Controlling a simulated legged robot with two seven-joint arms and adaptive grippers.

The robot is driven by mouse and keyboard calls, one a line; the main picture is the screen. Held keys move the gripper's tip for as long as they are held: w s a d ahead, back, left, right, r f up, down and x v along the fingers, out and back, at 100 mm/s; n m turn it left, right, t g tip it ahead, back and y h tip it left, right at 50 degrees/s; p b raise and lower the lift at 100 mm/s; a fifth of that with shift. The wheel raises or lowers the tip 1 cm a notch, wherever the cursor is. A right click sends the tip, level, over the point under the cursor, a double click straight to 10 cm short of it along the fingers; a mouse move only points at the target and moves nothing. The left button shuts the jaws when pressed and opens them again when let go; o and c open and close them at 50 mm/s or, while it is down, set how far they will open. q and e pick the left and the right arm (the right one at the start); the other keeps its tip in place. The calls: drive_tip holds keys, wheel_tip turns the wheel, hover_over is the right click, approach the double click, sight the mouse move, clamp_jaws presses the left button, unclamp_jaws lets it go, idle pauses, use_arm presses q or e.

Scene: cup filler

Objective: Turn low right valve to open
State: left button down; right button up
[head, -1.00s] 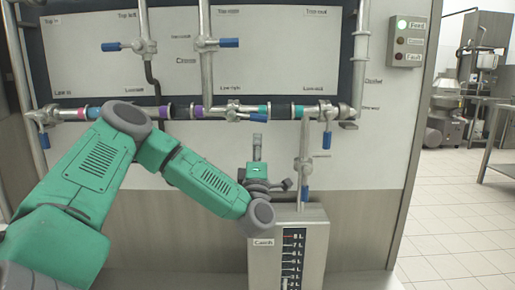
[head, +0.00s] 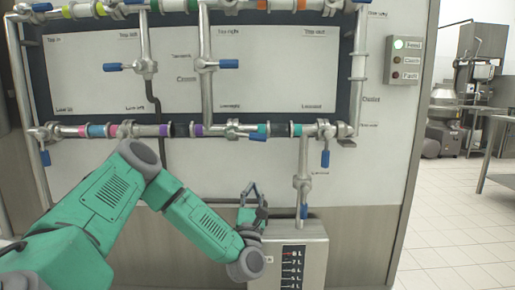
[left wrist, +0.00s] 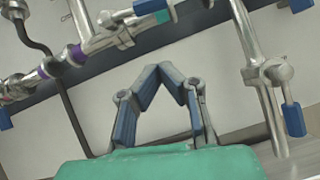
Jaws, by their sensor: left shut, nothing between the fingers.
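The low right valve (head: 232,130) sits on the lower horizontal pipe in the head view, under the label "Low right". Its blue handle (head: 258,136) points right, along the pipe. In the left wrist view the valve (left wrist: 122,35) is at the upper left, its blue handle (left wrist: 148,6) near the top edge. My left gripper (head: 254,187) is below the valve, apart from it. In the left wrist view the fingertips of my left gripper (left wrist: 171,68) meet in a peak with nothing between them. My right gripper is in neither view.
A vertical pipe with a blue-handled valve (head: 304,211) stands right of my gripper, above a metal box (head: 313,240) with a litre scale. Another blue handle (head: 325,158) hangs down at the right. A signal box (head: 405,61) shows a green light.

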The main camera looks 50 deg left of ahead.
sight(248, 136)
use_arm(q)
drive_tip(key=d+r+b+x, duration=0.1)
drive_tip(key=r+x, duration=0.1)
drive_tip(key=x, duration=1)
drive_tip(key=shift+s+r+n, duration=0.15)
drive_tip(key=shift+r+n, duration=0.15)
drive_tip(key=shift+r, duration=0.05)
